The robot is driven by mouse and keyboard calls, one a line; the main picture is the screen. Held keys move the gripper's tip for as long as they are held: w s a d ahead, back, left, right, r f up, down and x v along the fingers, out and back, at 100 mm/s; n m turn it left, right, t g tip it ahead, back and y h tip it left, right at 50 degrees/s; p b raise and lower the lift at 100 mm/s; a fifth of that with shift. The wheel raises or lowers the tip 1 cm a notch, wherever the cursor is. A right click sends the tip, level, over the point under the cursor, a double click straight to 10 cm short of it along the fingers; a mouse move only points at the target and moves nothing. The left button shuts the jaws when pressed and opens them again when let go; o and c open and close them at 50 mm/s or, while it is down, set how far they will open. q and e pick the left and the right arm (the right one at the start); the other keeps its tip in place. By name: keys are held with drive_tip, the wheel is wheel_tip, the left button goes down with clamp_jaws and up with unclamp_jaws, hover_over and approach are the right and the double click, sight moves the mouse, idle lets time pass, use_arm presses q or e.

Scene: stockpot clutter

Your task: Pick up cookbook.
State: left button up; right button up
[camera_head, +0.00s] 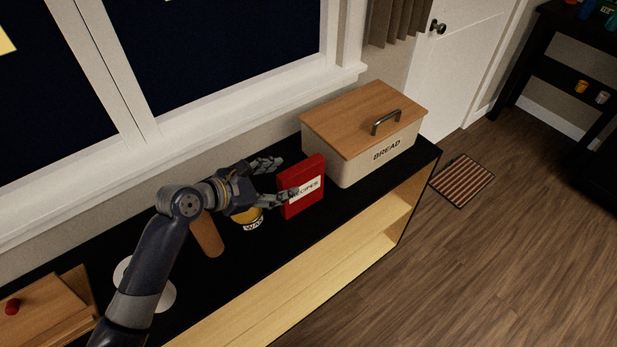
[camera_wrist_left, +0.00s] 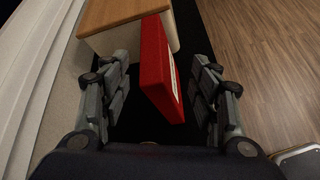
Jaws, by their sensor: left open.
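The red cookbook (camera_head: 302,187), with a white label reading "RECIPES", stands upright on the black counter top beside the bread box. My left gripper (camera_head: 275,180) is open at its near left side, with one finger in front of the label and the other toward the window. In the left wrist view the cookbook (camera_wrist_left: 161,70) shows edge-on between the two spread fingers of the gripper (camera_wrist_left: 160,105), with a gap on both sides. Its lower part ends near the fingertips. My right gripper is in neither view.
A yellow tin (camera_head: 252,222) stands close under my gripper. The window ledge (camera_head: 225,108) bounds the counter's back.

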sight(297, 170)
use_arm(q)
drive_tip(key=shift+w+d+r+n+b, duration=0.15)
drive_tip(key=shift+w+d+n+b, duration=0.1)
drive_tip(key=shift+w, duration=0.2)
drive_tip(key=shift+w+d+r+n+b, duration=0.15)
drive_tip(key=shift+w+n, duration=0.1)
drive_tip(key=shift+w, duration=0.2)
drive_tip(key=shift+d+f+h, duration=0.1)
drive_tip(key=shift+d+h, duration=0.2)
drive_tip(key=shift+d, duration=0.1)
drive_tip(key=shift+p+x, duration=0.35)
drive_tip(key=shift+x, duration=0.5)
drive_tip(key=x, duration=0.3)
drive_tip(key=shift+w+f+p, duration=0.15)
drive_tip(key=shift+p, duration=0.15)
drive_tip(key=shift+w+d+f, duration=0.35)
drive_tip(key=shift+d, duration=0.1)
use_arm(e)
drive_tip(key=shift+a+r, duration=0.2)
